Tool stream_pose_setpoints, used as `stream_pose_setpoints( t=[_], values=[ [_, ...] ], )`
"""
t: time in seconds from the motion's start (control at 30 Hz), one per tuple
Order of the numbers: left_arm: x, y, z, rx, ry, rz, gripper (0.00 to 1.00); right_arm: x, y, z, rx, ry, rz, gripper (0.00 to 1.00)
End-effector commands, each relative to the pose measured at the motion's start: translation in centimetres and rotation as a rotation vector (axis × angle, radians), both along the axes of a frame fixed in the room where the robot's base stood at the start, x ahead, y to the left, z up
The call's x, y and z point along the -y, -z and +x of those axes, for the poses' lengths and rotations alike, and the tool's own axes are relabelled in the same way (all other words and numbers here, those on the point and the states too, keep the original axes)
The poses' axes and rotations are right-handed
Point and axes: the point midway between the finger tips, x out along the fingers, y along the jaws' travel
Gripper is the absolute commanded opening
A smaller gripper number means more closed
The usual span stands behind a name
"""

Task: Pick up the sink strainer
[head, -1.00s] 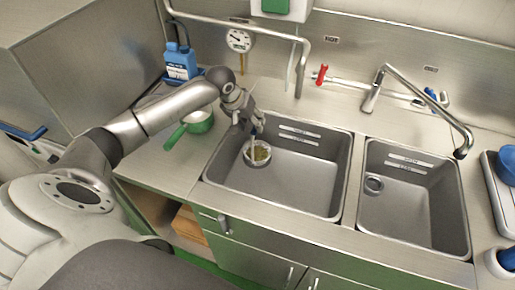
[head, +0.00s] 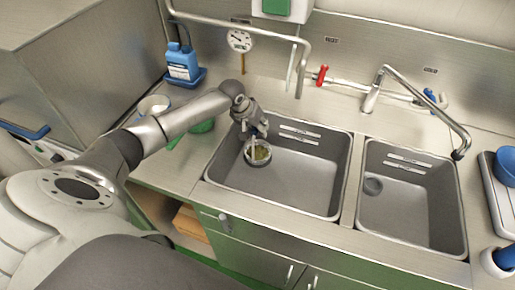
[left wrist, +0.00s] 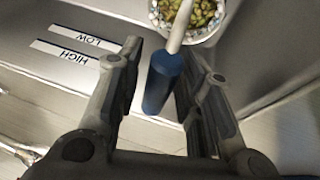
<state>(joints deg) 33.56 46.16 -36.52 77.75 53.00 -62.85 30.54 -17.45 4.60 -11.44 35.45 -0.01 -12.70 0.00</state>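The sink strainer (head: 258,154) is a round, light-rimmed basket holding green-brown pieces, in the left part of the left sink (head: 310,190). In the left wrist view its speckled rim and green contents (left wrist: 205,18) show at the top, cut by the frame edge. A pale stem with a blue grip end (left wrist: 160,80) rises from it toward my camera. My left gripper (head: 257,130) is above the strainer. In the left wrist view its fingers (left wrist: 162,55) are spread on either side of the blue grip, with a gap visible at the left finger. My right gripper is not in view.
The right sink (head: 410,215) is empty, with a faucet (head: 415,92) behind it. A green pan (head: 203,126) is partly hidden behind my left arm. A blue-labelled bottle (head: 181,62) stands at the back left. A bent pipe (head: 245,27) passes above the left sink's back edge.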

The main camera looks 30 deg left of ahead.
Motion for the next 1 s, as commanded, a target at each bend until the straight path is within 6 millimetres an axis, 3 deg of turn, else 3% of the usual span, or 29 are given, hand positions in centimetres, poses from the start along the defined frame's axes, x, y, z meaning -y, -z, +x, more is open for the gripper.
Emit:
stream_pose_setpoints(
  t=[0.03,0.2,0.57,1.0],
  values=[
    [0.0,0.0,0.0,0.000,0.000,0.000,0.23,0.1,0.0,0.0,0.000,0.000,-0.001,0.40],
    [0.0,0.0,0.0,0.000,0.000,0.000,0.01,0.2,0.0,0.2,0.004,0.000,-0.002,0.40],
    [0.0,-0.7,0.1,0.004,0.000,-0.001,0.00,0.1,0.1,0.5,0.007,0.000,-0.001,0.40],
    [0.0,-8.5,0.2,0.006,0.000,0.000,0.00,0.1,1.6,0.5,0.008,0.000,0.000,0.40]
  ],
)
